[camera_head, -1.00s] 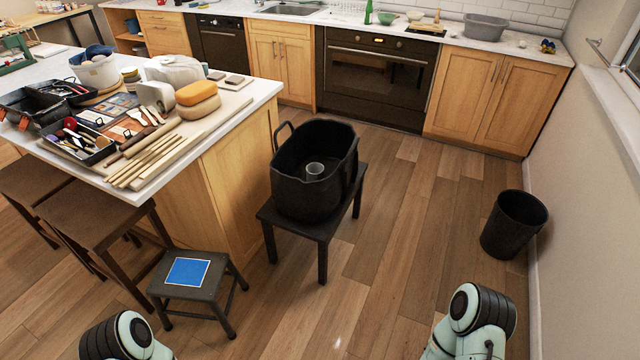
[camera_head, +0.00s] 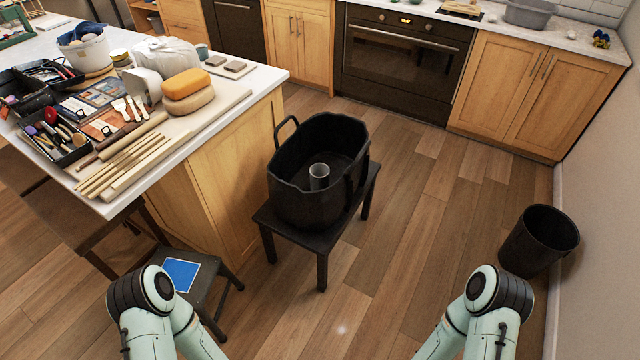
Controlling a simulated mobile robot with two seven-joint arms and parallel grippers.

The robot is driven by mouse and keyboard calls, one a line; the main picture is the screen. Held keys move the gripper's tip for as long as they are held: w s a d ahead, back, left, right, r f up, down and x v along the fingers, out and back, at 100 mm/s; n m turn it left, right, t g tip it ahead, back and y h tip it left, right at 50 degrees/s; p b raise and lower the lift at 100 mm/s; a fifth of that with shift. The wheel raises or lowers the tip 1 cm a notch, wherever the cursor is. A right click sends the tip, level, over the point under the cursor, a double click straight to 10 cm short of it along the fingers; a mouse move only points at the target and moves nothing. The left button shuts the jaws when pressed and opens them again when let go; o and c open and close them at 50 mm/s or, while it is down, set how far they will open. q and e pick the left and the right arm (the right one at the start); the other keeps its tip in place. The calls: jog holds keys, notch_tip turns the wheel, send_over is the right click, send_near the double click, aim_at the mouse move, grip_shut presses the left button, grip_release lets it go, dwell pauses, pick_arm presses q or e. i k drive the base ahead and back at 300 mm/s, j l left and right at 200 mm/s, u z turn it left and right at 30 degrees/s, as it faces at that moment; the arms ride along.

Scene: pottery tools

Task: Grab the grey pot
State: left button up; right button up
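A small grey cylindrical pot (camera_head: 319,177) stands upright inside a large black tub (camera_head: 305,206). The tub has a raised loop handle and sits on a low dark stool (camera_head: 320,246) beside the island. The pot's lower part is partly hidden in the dark tub. Parts of both my arms show at the bottom left and bottom right, apart from the tub. Neither gripper is visible.
The island (camera_head: 272,82) carries clay blocks, wooden sticks and tool trays. A small stool with a blue square (camera_head: 181,274) stands at the front left. A black bin (camera_head: 540,240) stands by the right wall. The floor (camera_head: 410,210) between tub and bin is clear.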

aim_at(319, 173)
jog(key=u, duration=1)
jog(key=l+u, duration=0.55)
jog(key=u, duration=0.25)
jog(key=l+u, duration=0.25)
jog(key=u, duration=0.15)
jog(key=k+l+u, duration=0.55)
jog(key=l+u, duration=0.15)
jog(key=l, duration=0.2)
jog(key=k+l+u, duration=0.15)
jog(key=k+l, duration=0.55)
jog(key=l, duration=0.15)
